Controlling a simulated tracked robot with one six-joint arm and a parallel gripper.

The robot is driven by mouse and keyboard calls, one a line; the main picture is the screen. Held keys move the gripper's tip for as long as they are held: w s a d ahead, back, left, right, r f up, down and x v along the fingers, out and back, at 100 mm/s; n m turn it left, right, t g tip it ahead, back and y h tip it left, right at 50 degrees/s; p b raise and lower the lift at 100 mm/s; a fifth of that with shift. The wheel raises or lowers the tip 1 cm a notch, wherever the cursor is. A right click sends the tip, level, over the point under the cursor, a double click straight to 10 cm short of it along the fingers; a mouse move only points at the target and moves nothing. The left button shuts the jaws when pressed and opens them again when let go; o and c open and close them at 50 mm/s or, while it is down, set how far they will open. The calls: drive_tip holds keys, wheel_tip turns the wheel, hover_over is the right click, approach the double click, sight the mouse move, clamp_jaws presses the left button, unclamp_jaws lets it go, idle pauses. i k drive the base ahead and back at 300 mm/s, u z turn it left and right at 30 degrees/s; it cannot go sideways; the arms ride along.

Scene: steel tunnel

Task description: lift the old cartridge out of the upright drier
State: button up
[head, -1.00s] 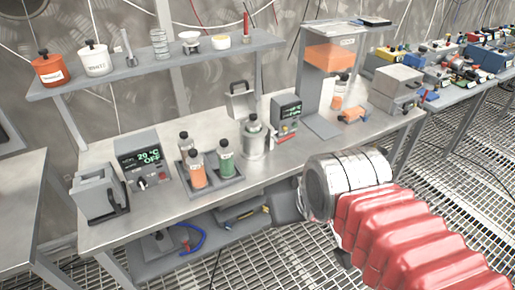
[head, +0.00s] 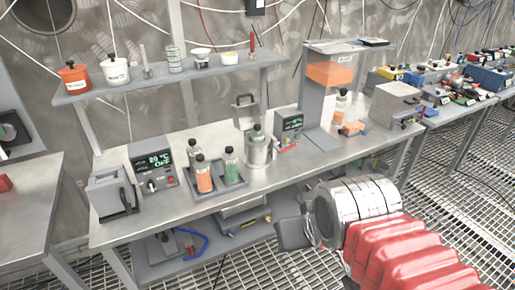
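A grey metal cylinder (head: 258,156), which looks like the upright drier, stands on the bench in the head view. Its square lid (head: 245,111) is raised behind it. A dark-capped cartridge (head: 256,134) stands upright inside, with its top showing above the rim and its lower part hidden. My gripper (head: 292,233) is in front of the bench's front edge, below and to the right of the drier, apart from it. My silver wrist hides part of it, and its fingertips do not show clearly.
A tray (head: 233,187) with several capped bottles stands left of the drier, beside a display unit (head: 153,165) and a grey box (head: 110,193). A second display unit (head: 289,129) and a dispenser column with orange contents (head: 330,72) stand to the right. A shelf (head: 170,75) runs above.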

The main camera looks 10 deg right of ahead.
sight(256, 136)
drive_tip(key=z, duration=0.3)
drive_tip(key=i, duration=0.9)
drive_tip(key=u, duration=3.2)
